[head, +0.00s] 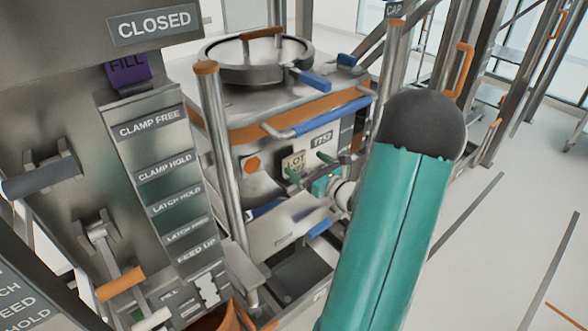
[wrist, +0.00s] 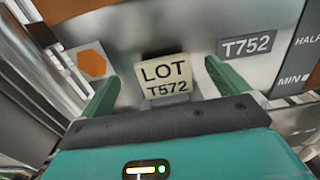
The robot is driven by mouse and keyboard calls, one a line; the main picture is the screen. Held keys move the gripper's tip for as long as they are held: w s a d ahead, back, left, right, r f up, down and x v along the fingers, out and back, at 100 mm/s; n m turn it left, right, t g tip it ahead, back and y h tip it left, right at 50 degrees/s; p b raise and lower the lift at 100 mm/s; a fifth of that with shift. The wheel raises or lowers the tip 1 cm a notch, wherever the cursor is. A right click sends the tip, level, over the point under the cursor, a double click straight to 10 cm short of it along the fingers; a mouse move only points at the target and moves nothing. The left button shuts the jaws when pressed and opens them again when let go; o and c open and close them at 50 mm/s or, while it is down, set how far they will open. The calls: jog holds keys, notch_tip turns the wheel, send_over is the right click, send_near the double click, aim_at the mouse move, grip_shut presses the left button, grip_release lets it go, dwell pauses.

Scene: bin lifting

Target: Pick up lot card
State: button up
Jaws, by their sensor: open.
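The lot card (head: 293,164) is a small cream plate on the front of a metal bin (head: 262,133). In the wrist view the card (wrist: 163,79) reads "LOT T572" and sits upright, slightly tilted, against the bin's grey face. My gripper (head: 309,168) is at the card in the head view. In the wrist view my gripper (wrist: 168,83) is open, with one green finger to the left and one to the right of the card. Both fingers look apart from it; the exact depth gap cannot be told.
A label "T752" (wrist: 246,46) and an orange hexagon (wrist: 92,62) flank the card. A blue-gripped handle (head: 333,115) runs above it. A metal post (head: 226,155) stands to the left, beside a panel with "CLAMP HOLD" (head: 167,163) labels. Open floor (head: 500,240) lies right.

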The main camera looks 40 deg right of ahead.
aim_at(296, 157)
jog(key=w, duration=0.6)
jog(key=shift+w+d+f, duration=0.2)
jog(key=shift+d+f, duration=0.05)
jog(key=shift+d, duration=0.15)
jog(key=c, duration=1.3)
